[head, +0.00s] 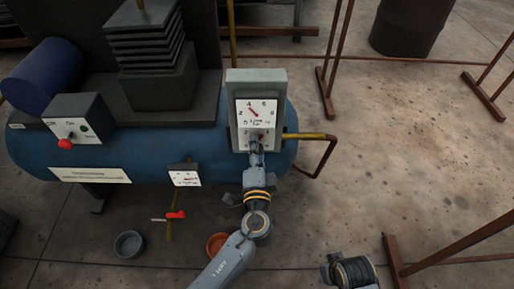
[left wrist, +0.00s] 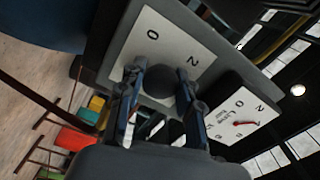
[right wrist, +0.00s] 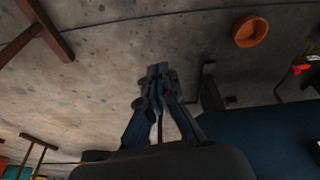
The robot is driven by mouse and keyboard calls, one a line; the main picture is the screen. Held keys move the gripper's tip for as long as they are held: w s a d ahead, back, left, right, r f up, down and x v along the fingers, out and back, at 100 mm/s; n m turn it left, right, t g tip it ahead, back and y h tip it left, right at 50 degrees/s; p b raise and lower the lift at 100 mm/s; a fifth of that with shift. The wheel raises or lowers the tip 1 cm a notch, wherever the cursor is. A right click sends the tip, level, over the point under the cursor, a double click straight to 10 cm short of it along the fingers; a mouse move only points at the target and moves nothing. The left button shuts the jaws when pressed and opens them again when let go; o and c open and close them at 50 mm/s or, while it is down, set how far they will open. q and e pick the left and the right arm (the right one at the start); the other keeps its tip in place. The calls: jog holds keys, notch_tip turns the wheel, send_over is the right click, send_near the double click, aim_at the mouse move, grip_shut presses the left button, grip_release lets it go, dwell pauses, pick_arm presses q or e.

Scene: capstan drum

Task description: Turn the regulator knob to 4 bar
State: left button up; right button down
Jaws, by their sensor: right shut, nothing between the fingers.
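The regulator panel (head: 278,85) is a pale grey box at the right end of the blue tank. Its white gauge (head: 265,112) has a red needle slanting up and left, near the 4; the gauge also shows in the left wrist view (left wrist: 240,122). My left gripper (head: 256,146) is at the panel's lower part. In the left wrist view its fingers (left wrist: 162,72) stand apart at the dark round knob (left wrist: 186,97) over a white dial; whether they press on it is unclear. My right gripper (right wrist: 158,70) is shut and empty above the floor.
The blue tank (head: 150,150) carries a switch box (head: 82,118) with a red knob. A smaller gauge (head: 185,178) and red valve handle (head: 176,215) are below. A grey bowl (head: 129,244) and orange bowl (head: 217,245) sit on the floor. Brown rails stand right.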

pick_arm(q)
jog(key=c, duration=0.3)
jog(key=shift+m, duration=0.3)
jog(key=shift+c, duration=0.2)
jog(key=shift+m+p, duration=0.35)
jog(key=shift+m, duration=0.95)
pick_arm(e)
jog(key=f, duration=0.2)
jog(key=shift+s+f, duration=0.3)
jog(key=shift+s, duration=0.1)
pick_arm(q)
jog(key=o, duration=1.1)
jog(key=shift+o, duration=0.2)
